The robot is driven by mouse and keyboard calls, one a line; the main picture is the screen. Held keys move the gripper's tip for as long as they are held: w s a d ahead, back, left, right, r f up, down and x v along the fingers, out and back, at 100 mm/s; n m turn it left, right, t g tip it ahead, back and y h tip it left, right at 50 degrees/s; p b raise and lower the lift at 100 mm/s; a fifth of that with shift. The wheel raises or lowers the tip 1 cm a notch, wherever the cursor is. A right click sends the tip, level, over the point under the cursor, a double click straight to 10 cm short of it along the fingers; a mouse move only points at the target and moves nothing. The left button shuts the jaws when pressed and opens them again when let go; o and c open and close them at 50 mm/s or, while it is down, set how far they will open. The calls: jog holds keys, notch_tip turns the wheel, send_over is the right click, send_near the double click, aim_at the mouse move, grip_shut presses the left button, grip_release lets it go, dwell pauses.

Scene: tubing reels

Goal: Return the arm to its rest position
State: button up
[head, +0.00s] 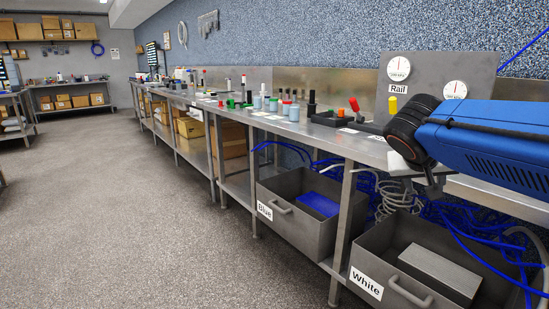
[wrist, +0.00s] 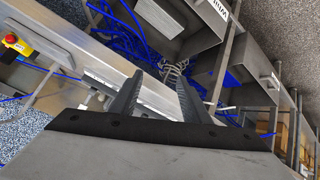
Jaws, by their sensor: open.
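My arm reaches in from the right edge in the head view, its blue link lying over the steel bench (head: 262,117). My gripper (wrist: 155,84) shows in the wrist view with its two dark fingers spread apart and nothing held between them. Pale coiled tubing (head: 396,196) hangs below the bench edge, near the gripper end. It also shows past the fingertips in the wrist view (wrist: 177,68), apart from them as far as I can tell.
A bin labelled Blue (head: 283,222) and a bin labelled White (head: 377,262) sit under the bench. Loose blue tubing (head: 462,218) tangles behind them. The Rail gauge panel (head: 432,72) stands close to my arm. A red-and-yellow button box (wrist: 18,44) shows in the wrist view. The floor left is clear.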

jog(key=s+a+f+n+g+y, duration=0.1)
jog(key=s+a+f+n+y, duration=0.1)
jog(key=s+f, duration=0.7)
jog(key=s+a+f+n+g+y, duration=0.1)
jog(key=s+a+f+y, duration=0.3)
jog(key=s+f, duration=0.6)
jog(key=shift+s+a+f+n+y, duration=0.3)
jog(key=shift+s+a+n, duration=0.25)
jog(key=shift+s, duration=0.25)
